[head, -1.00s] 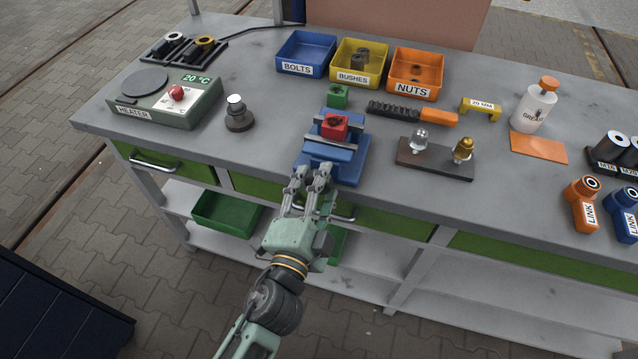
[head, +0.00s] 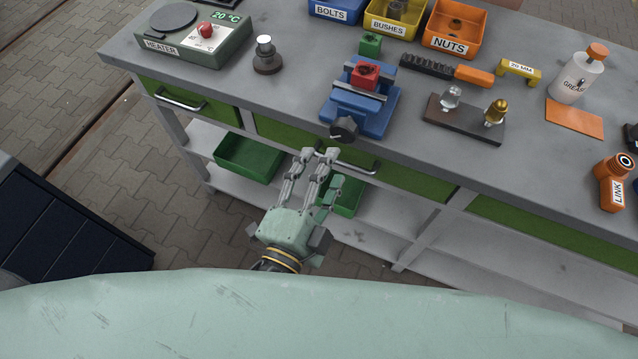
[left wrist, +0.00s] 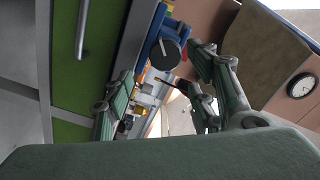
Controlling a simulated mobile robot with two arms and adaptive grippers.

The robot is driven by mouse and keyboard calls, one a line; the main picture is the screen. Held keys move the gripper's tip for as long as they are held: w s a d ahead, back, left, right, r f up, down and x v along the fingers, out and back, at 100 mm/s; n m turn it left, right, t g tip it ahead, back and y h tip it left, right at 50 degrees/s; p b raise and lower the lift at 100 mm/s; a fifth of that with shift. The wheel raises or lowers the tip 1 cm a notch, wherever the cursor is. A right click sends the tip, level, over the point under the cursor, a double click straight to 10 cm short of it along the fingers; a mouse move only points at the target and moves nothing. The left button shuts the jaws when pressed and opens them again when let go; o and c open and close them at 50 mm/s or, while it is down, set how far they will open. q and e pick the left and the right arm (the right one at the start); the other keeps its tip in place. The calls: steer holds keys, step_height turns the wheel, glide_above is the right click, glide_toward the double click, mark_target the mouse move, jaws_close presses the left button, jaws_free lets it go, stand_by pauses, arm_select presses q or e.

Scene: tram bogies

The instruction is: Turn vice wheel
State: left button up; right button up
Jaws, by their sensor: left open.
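The blue vice (head: 362,104) stands near the front edge of the grey workbench, with a red block (head: 365,75) between its jaws. Its dark round wheel (head: 344,130) faces the front and sticks out at the bench edge. In the left wrist view the wheel (left wrist: 165,54) shows as a dark disc with a light handle, beyond the fingers. My left gripper (head: 318,153) is open and empty, in front of and a little below the wheel, apart from it. It also shows in the left wrist view (left wrist: 160,90). My right gripper is not in view.
A drawer handle (head: 345,164) lies close to my left fingers. A green block (head: 370,44) sits behind the vice. A dark stand with two fittings (head: 462,119) is to the right, and a heater (head: 194,38) to the left. Open floor lies in front.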

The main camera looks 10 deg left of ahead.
arm_select(q)
steer(key=shift+v, duration=1.45)
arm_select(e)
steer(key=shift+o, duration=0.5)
